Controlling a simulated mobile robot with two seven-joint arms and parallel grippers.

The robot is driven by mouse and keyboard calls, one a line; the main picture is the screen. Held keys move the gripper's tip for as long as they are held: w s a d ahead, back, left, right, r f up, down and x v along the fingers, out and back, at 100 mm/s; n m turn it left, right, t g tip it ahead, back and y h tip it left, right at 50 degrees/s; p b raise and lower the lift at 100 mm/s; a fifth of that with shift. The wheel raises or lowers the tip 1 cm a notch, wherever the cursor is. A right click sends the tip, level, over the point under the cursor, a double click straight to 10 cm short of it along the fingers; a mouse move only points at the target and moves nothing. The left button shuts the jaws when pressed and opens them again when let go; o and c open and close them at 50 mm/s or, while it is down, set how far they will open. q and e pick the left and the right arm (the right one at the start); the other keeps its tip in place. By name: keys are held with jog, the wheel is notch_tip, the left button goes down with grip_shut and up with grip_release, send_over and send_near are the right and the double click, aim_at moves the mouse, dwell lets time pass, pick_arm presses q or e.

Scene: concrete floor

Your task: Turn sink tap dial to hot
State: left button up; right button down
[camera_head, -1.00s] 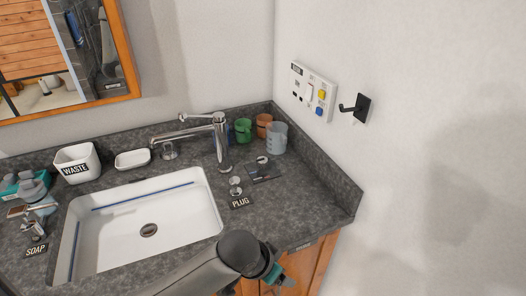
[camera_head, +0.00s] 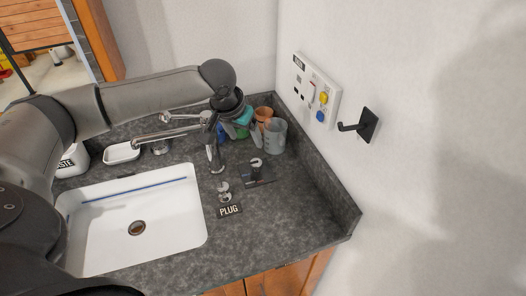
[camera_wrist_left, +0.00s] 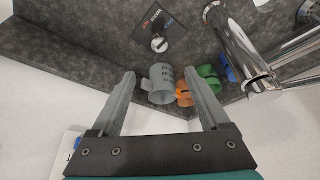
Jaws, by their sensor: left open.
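The tap dial, a small chrome knob (camera_head: 256,163) on a dark square plate (camera_head: 262,179), is on the counter right of the tap. In the left wrist view, the knob (camera_wrist_left: 160,45) and plate (camera_wrist_left: 152,25) lie beyond the fingertips. My left gripper (camera_head: 240,130) is above the back of the counter, by the cups and behind the dial. In its wrist view the fingers (camera_wrist_left: 160,74) are spread with nothing held between them. My right gripper is out of view.
A grey cup (camera_head: 275,137), an orange cup (camera_head: 263,114) and a green cup (camera_wrist_left: 207,77) stand near the back corner. A plug knob (camera_head: 223,190) sits before the tap. A wall panel (camera_head: 315,92) and black hook (camera_head: 362,125) are right. The front-right counter is clear.

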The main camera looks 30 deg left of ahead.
aim_at(255, 162)
pick_arm(q)
jog(key=x, duration=0.4)
jog(key=b+x, duration=0.1)
jog(key=x, duration=0.3)
jog(key=b+x, duration=0.1)
jog(key=x, duration=0.4)
jog(key=shift+s+f, duration=0.15)
jog(key=shift+s, duration=0.15)
jog(key=shift+w+f, duration=0.25)
jog(key=shift+f, duration=0.25)
jog(key=shift+w+f, duration=0.1)
jog(key=shift+f, duration=0.05)
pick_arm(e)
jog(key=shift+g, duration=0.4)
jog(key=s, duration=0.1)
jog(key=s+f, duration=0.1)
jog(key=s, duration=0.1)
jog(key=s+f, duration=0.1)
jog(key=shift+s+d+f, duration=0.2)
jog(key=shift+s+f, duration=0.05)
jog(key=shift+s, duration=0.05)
pick_arm(q)
grip_shut()
